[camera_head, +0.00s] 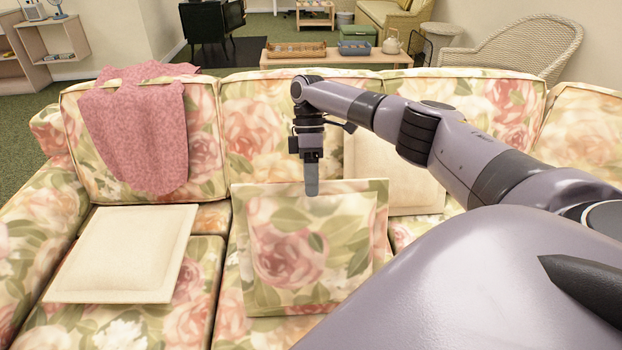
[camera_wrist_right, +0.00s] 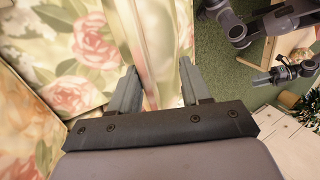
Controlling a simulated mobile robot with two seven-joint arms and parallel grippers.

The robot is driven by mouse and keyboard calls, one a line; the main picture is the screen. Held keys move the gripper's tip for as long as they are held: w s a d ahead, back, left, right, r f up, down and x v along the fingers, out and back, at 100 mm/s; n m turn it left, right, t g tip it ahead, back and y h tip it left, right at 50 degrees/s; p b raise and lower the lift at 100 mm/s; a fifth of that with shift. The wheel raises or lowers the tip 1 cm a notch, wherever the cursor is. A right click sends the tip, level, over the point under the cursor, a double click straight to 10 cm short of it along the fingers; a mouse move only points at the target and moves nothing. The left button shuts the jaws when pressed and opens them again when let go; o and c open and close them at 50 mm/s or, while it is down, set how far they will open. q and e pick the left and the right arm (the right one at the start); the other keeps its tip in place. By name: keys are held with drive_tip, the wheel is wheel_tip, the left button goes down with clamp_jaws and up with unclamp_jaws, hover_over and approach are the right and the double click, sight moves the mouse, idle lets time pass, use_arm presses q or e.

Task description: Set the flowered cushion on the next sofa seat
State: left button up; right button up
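The flowered cushion (camera_head: 310,250) is square with a flat border and shows over the middle of the flowered sofa in the head view. It is tilted, its top edge raised; I cannot tell whether its lower edge rests on the seat. My right gripper (camera_head: 311,190) is at the middle of its top edge, one finger in front of it. In the right wrist view the cushion's edge (camera_wrist_right: 160,70) lies between the two fingers of that gripper (camera_wrist_right: 160,85), which appear to clamp it. A grey arm, likely my left, shows small there with its gripper (camera_wrist_right: 268,77); its opening is unclear.
A cream cushion (camera_head: 125,250) lies on the left seat. Another cream cushion (camera_head: 400,185) leans against the backrest behind my right arm. A pink blanket (camera_head: 140,130) hangs over the left backrest. A low table (camera_head: 335,58) with trays stands behind the sofa.

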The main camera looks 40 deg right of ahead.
drive_tip(key=v, duration=0.7)
drive_tip(key=shift+b, duration=0.3)
idle(1.0)
